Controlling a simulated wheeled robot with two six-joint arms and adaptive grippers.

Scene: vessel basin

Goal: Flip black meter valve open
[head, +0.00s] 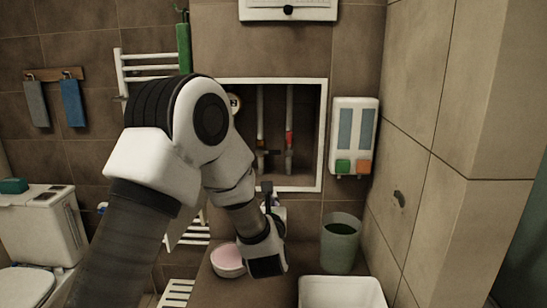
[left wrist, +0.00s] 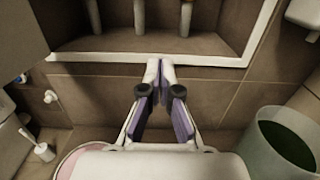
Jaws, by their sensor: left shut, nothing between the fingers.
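The wall niche (head: 324,130) has a white frame and holds two vertical pipes in the head view. On the left pipe is a small black handle (head: 268,152), likely the black meter valve. A red fitting (head: 289,138) is on the right pipe. A round white meter (head: 234,103) shows at the niche's left edge, partly hidden by my arm. My left gripper (head: 273,202) is below the niche, apart from the valve. In the left wrist view my left gripper (left wrist: 160,66) is shut and empty, pointing at the niche's lower edge. The valve is not visible there.
A green bin (head: 340,245) stands right of my left gripper, and a pink-topped bowl (head: 227,261) is lower left. A white basin (head: 342,292) is at the bottom. A soap dispenser (head: 353,135) hangs right of the niche. The right wall juts forward.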

